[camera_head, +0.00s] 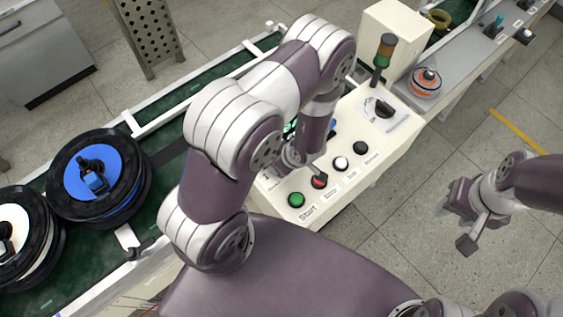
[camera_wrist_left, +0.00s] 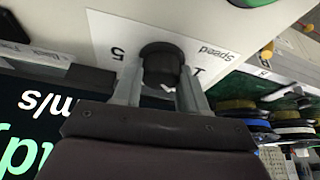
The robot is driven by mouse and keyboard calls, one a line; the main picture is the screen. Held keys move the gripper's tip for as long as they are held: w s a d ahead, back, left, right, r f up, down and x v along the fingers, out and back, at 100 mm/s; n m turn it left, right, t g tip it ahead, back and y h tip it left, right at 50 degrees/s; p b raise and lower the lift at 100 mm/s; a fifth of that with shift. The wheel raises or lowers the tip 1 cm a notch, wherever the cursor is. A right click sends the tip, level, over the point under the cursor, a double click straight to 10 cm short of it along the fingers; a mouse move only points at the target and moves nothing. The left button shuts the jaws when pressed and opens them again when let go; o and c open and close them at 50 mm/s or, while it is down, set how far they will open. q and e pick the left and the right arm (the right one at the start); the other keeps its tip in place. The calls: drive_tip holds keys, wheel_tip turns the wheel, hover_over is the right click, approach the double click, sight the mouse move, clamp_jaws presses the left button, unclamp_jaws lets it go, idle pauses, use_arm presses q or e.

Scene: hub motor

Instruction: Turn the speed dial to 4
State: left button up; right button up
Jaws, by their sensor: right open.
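The black speed dial (camera_wrist_left: 160,65) stands on a white plate (camera_wrist_left: 110,30) printed with "speed", a 5 and a 1, upside down in the left wrist view. The fingers of my left gripper (camera_wrist_left: 161,85) stand on both sides of the dial and appear to touch it. I cannot read where the dial points. In the head view my left arm covers the dial and most of that gripper. My right gripper (camera_head: 456,228) is open and empty over the floor at the right.
The cream panel carries a green Start button (camera_head: 296,200), a red button (camera_head: 319,181), a white button (camera_head: 340,163), a black button (camera_head: 360,149) and a rotary switch (camera_head: 384,108). A signal lamp (camera_head: 383,50) rises behind. Wheels with blue (camera_head: 75,185) and white hubs lie on the green conveyor.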

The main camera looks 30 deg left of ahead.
use_arm(q)
drive_tip(key=shift+w+r+m, duration=0.1)
drive_tip(key=shift+m, duration=0.2)
idle(1.0)
drive_tip(key=shift+m+t+h+b, duration=0.35)
drive_tip(key=shift+m+b, duration=0.2)
drive_tip(key=shift+m, duration=0.35)
drive_tip(key=shift+m+t+h+b, duration=0.25)
drive_tip(key=shift+m+t+b, duration=0.3)
drive_tip(key=shift+m, duration=0.75)
drive_tip(key=m+b, duration=0.1)
drive_tip(key=m, duration=0.2)
drive_tip(key=shift+t+h, duration=0.3)
drive_tip(key=shift+m+h+b, duration=0.3)
drive_tip(key=shift+m+h, duration=0.1)
drive_tip(key=shift+m, duration=1.2)
